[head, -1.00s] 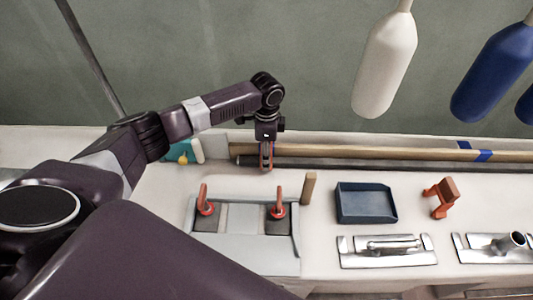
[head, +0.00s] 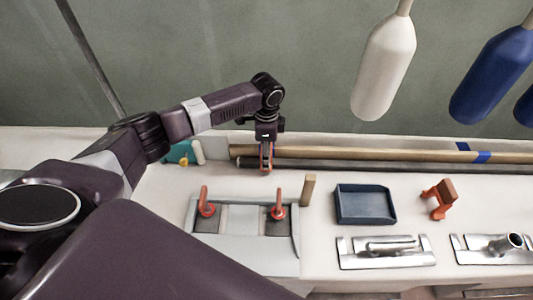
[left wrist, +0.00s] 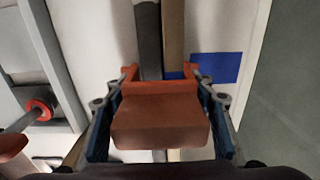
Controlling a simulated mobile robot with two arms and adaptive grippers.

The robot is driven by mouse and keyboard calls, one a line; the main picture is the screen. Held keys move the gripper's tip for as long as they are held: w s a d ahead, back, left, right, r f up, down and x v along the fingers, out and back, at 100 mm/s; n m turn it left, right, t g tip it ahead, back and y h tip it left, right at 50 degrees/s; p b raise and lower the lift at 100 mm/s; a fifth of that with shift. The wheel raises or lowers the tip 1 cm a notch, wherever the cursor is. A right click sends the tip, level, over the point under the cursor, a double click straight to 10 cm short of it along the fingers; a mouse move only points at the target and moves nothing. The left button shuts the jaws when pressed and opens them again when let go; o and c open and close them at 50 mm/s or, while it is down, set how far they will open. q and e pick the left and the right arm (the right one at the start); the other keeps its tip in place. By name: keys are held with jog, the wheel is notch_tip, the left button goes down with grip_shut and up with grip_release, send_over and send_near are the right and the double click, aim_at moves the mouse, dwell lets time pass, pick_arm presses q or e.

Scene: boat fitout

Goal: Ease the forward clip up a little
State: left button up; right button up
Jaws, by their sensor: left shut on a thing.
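My left gripper (head: 267,165) is at the back of the bench, above the long wooden pole and the dark rod. In the left wrist view its two blue fingers (left wrist: 160,105) are shut on the sides of a clip (left wrist: 160,125) with a red-orange frame and a brown block. The dark rod (left wrist: 149,40) and the wooden pole (left wrist: 174,40) run under this clip. How the clip sits on them is hidden. A similar orange clip (head: 440,197) stands loose on the bench at the right. My right gripper is not in view.
A grey tray (head: 297,232) with two red-handled pieces (head: 206,208) and a short wooden peg (head: 308,190) lie in front. A blue tray (head: 365,205) and metal trowels (head: 385,252) are at the right. White (head: 383,65) and blue (head: 493,75) fenders hang behind.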

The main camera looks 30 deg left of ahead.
pick_arm(q)
jog(key=shift+w+r+p, duration=0.2)
jog(key=shift+r+p, duration=0.25)
jog(key=shift+r, duration=0.25)
jog(key=o, duration=1.6)
jog(key=shift+s+f, duration=0.15)
notch_tip(320, 180, up, 12)
jog(key=shift+r, duration=0.15)
